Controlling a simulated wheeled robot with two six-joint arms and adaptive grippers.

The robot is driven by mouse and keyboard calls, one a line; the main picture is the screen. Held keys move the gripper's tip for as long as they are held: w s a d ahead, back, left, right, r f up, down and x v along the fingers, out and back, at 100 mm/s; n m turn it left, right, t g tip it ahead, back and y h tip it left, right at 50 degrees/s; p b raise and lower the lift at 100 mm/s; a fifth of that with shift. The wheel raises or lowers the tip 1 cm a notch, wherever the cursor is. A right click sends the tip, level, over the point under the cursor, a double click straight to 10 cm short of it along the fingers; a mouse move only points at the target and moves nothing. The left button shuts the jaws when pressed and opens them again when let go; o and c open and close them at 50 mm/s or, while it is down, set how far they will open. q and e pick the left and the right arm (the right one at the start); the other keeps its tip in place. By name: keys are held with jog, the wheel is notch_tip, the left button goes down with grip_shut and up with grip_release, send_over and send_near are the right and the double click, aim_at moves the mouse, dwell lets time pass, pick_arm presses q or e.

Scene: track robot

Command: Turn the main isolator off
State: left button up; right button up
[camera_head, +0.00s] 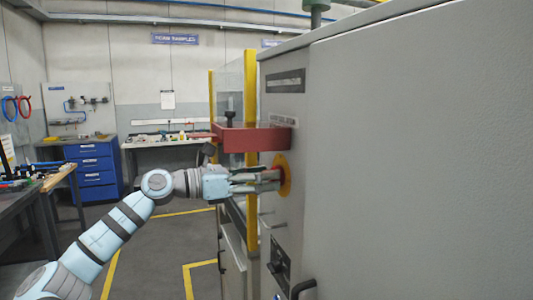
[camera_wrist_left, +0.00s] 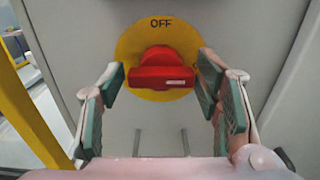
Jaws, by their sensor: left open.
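The main isolator is a red rotary knob (camera_wrist_left: 160,68) on a round yellow plate (camera_wrist_left: 128,48), mounted on the grey cabinet front. The word OFF is printed at the top of the plate. The knob carries a pale bar mark lying about level, pointing to the right. In the head view the yellow plate (camera_head: 286,174) shows edge-on at the cabinet. My left gripper (camera_head: 270,180) reaches it from the left. In the wrist view its two padded fingers stand open, one on each side of the knob, with gaps showing. My right gripper is not in view.
A red box-like cover (camera_head: 252,138) juts from the cabinet (camera_head: 420,150) just above my left gripper. A black handle (camera_head: 303,288) and a black switch (camera_head: 279,262) are below. A yellow post (camera_head: 250,100) stands behind. Workbenches and blue drawers (camera_head: 94,172) are farther left.

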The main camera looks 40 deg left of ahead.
pick_arm(q)
jog(key=shift+w+d+p, duration=0.35)
jog(key=shift+w+p, duration=0.05)
jog(key=shift+w, duration=0.2)
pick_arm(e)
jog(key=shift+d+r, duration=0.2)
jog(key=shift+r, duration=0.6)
pick_arm(q)
jog(key=c, duration=0.8)
jog(key=shift+c, duration=0.2)
